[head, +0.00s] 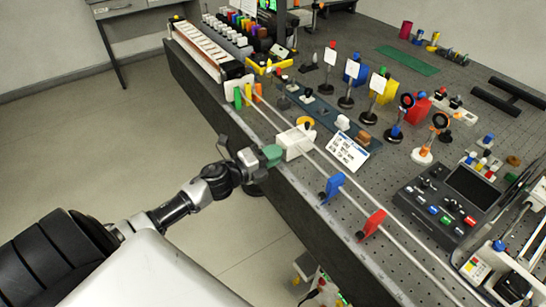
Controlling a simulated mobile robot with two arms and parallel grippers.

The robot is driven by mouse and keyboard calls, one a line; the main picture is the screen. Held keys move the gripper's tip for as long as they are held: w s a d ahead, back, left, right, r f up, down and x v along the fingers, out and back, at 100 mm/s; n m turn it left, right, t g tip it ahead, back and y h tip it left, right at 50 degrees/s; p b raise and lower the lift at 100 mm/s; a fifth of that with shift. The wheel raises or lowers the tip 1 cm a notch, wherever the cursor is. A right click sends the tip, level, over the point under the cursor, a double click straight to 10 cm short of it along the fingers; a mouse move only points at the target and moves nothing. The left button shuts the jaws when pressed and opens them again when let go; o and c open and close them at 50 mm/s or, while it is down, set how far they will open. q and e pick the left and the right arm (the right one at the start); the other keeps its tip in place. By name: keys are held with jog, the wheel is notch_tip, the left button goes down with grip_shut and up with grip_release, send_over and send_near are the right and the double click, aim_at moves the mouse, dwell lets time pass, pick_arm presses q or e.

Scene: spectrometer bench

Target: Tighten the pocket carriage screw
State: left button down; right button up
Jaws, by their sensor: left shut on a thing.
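The white pocket carriage (295,142) sits on the pair of long pale rails near the bench's front edge. A green knob-like piece (271,154), which looks like the carriage screw's head, is at its left side. My left gripper (262,157) reaches in from the left over the bench edge and is shut on this green piece. The fingertips are small and partly hidden by it. I cannot tell how far the screw is turned. My right gripper is not in view.
Blue (332,187) and red (371,223) holders stand along the rails toward the front. Green, yellow and orange upright pieces (248,93) stand farther back. A white printed card (347,151) and a dark control box (442,207) lie to the right. Floor is clear left of the bench.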

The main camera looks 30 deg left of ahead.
pick_arm(q)
jog(key=shift+f+m, duration=0.1)
jog(key=shift+m, duration=0.4)
jog(key=c, duration=1.1)
grip_release()
jog(key=shift+b+v, duration=1.3)
jog(key=shift+v, duration=4.15)
